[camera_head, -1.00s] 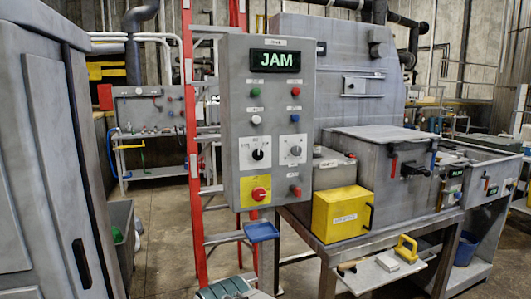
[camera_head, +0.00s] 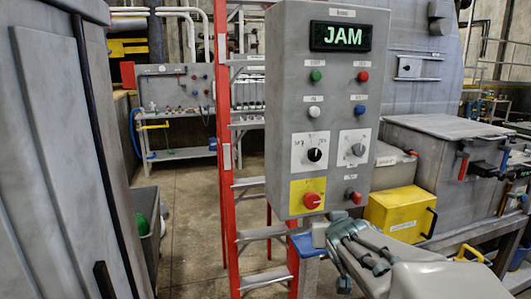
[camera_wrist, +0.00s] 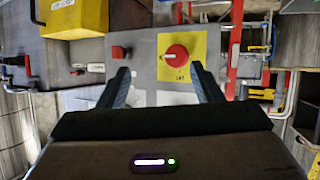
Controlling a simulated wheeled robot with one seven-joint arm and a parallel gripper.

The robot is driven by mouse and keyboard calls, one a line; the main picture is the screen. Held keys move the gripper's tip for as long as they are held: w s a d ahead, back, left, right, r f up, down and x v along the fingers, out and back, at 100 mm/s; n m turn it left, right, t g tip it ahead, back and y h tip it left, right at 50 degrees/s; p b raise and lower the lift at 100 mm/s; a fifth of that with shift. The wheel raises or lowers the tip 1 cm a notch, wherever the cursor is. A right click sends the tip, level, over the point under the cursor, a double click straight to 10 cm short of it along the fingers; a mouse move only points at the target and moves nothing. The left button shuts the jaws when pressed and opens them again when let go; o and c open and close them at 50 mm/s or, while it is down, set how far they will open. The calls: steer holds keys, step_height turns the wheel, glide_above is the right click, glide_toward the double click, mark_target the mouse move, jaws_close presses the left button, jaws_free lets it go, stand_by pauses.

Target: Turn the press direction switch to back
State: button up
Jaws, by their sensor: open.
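The grey control panel (camera_head: 322,90) shows JAM on its display (camera_head: 340,37). Midway down it are two white plates, one with a black rotary knob (camera_head: 314,155) and one with a grey rotary knob (camera_head: 358,149). Their labels are too small to tell which is the press direction switch. My gripper (camera_head: 345,238) is in front of the panel's lower edge, below both knobs. In the wrist view, upside down, my gripper (camera_wrist: 160,68) is open and empty, with a red knob on a yellow plate (camera_wrist: 177,55) beyond the fingertips.
A yellow box (camera_head: 400,212) stands right of the panel, by the grey machine. A red ladder (camera_head: 224,130) stands behind it on the left. A grey cabinet (camera_head: 60,150) fills the left side. Bare floor (camera_head: 190,215) shows between cabinet and ladder. A blue tray (camera_head: 305,243) sits below the panel.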

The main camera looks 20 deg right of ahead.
steer(key=w+d+r+t, duration=0.3)
steer(key=r, duration=0.3)
steer(key=n+t+y+p, duration=0.2)
steer(key=n+t+y, duration=0.1)
steer(key=y, duration=0.2)
glide_toward(316, 156)
steer(key=w+p, duration=0.1)
steer(key=w, duration=0.7)
steer(key=shift+w+a, duration=0.15)
steer(key=shift+w, duration=0.05)
steer(key=c, duration=1)
